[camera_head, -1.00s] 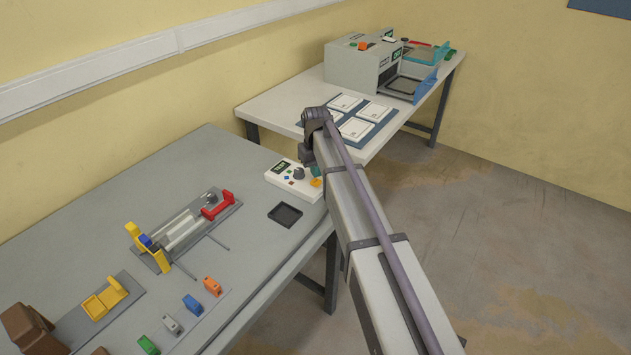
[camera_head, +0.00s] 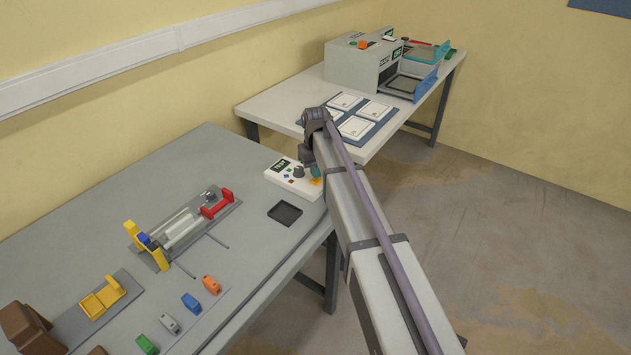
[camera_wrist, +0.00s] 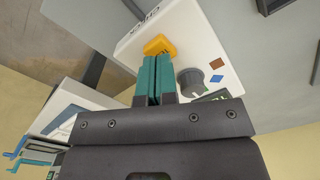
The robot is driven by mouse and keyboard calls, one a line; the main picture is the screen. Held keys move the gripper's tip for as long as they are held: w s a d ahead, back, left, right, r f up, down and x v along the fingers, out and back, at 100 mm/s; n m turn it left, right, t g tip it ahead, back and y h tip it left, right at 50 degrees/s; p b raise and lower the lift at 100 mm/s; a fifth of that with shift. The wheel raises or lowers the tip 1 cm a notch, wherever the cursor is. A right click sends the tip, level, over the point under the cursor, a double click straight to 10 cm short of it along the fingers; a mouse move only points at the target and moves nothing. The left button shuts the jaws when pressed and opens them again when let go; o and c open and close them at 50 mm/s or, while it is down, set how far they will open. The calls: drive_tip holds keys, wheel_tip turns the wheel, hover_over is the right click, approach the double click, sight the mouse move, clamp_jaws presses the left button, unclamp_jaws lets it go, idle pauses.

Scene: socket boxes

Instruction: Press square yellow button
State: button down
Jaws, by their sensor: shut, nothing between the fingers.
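The yellow button (camera_wrist: 158,45) sits on a white control box (camera_wrist: 205,40) and looks orange-yellow with rounded corners in the wrist view. My gripper (camera_wrist: 157,58) has teal fingers pressed together with nothing between them. Their tips are right at the button and cover part of it; I cannot tell whether it is pushed in. In the head view, the box (camera_head: 283,180) stands at the right end of the grey table, and my gripper (camera_head: 315,171) is over the button (camera_head: 316,181), which is partly hidden.
The box also carries a dark knob (camera_wrist: 192,82), a blue button (camera_wrist: 216,79), a brown button (camera_wrist: 216,63) and a small display (camera_head: 281,166). A black tray (camera_head: 285,213) lies in front of it. A white table (camera_head: 270,105) with machines stands behind.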

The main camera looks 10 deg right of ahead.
drive_tip(key=shift+f+b, duration=0.75)
drive_tip(key=shift+f, duration=0.15)
drive_tip(key=shift+r, duration=0.2)
wheel_tip(320, 180, up, 6)
drive_tip(key=p, duration=0.6)
drive_tip(key=shift+f, duration=0.25)
drive_tip(key=shift+f, duration=0.1)
drive_tip(key=s+m, duration=0.2)
drive_tip(key=s, duration=2.7)
drive_tip(key=shift+s+m, duration=0.15)
drive_tip(key=shift+m, duration=0.15)
